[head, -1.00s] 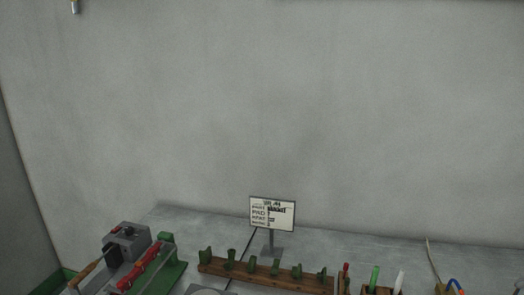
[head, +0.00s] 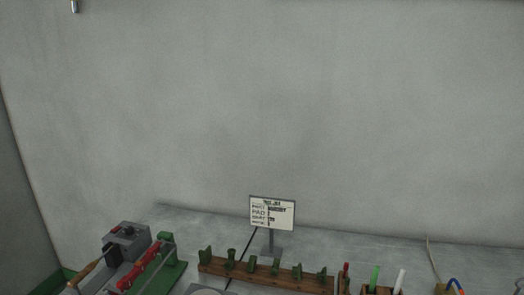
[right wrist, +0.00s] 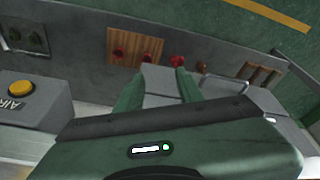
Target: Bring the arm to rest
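Neither of my arms shows in the head view. In the right wrist view my right gripper (right wrist: 157,85) has its two green fingers spread apart, with a clear gap between them. I see nothing held between the fingers. Beyond the fingertips are grey blocks (right wrist: 158,77) and a wooden panel with red knobs (right wrist: 134,47). I cannot tell whether the fingers touch any of these. My left gripper is in no view.
The head view shows a bench (head: 350,243) against a grey wall, with a small sign (head: 272,213), a wooden rack of green pieces (head: 262,279) and a green-based machine (head: 140,262). In the right wrist view a box with a yellow button (right wrist: 20,89) stands at the left.

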